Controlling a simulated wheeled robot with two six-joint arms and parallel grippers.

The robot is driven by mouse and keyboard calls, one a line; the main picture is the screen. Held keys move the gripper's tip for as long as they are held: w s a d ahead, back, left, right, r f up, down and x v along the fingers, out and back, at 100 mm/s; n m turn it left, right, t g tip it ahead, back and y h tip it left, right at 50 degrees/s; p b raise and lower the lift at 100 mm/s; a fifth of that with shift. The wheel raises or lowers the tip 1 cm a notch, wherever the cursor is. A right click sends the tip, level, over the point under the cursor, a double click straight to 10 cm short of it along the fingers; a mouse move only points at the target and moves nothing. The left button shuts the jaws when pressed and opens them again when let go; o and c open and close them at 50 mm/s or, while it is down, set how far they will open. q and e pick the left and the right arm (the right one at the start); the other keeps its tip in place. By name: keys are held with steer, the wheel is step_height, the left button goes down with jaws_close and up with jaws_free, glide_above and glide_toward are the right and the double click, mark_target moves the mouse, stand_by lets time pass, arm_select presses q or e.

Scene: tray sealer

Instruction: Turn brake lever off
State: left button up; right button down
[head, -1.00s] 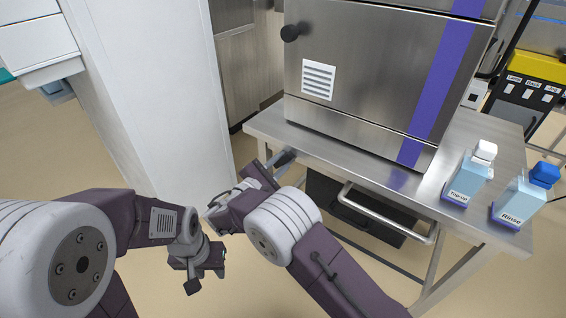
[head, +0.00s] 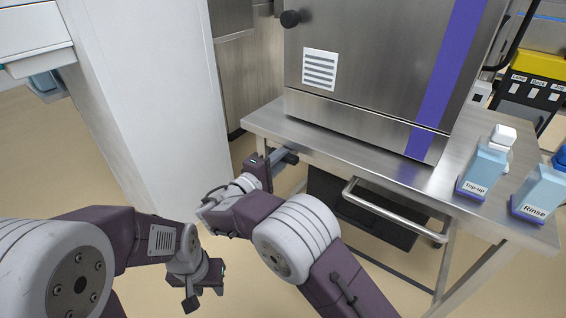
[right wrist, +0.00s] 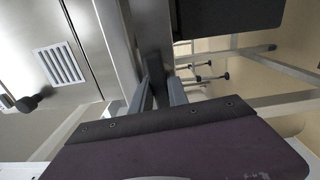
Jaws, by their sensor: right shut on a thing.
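My right gripper (head: 281,158) is at the front left of the steel table, just below its top edge. In the right wrist view, its two grey fingers (right wrist: 161,94) are on either side of a dark metal bar (right wrist: 158,64), and it is shut on this bar. The bar looks like the brake lever, but its full shape and far end cannot be made out. In the head view the lever is mostly hidden by the gripper.
A steel machine (head: 375,75) with a purple stripe stands on the steel table (head: 440,205). A Top-up bottle (head: 486,168) and a Rinse bottle (head: 541,197) stand at the table's right. A tubular handle (head: 395,212) juts out below the tabletop. A white panel (head: 150,95) stands at the left.

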steer(key=shift+m+b, duration=0.3)
steer(key=shift+m, duration=0.1)
stand_by(0.3)
steer(key=c, duration=1.3)
jaws_free()
steer(key=shift+w, duration=0.1)
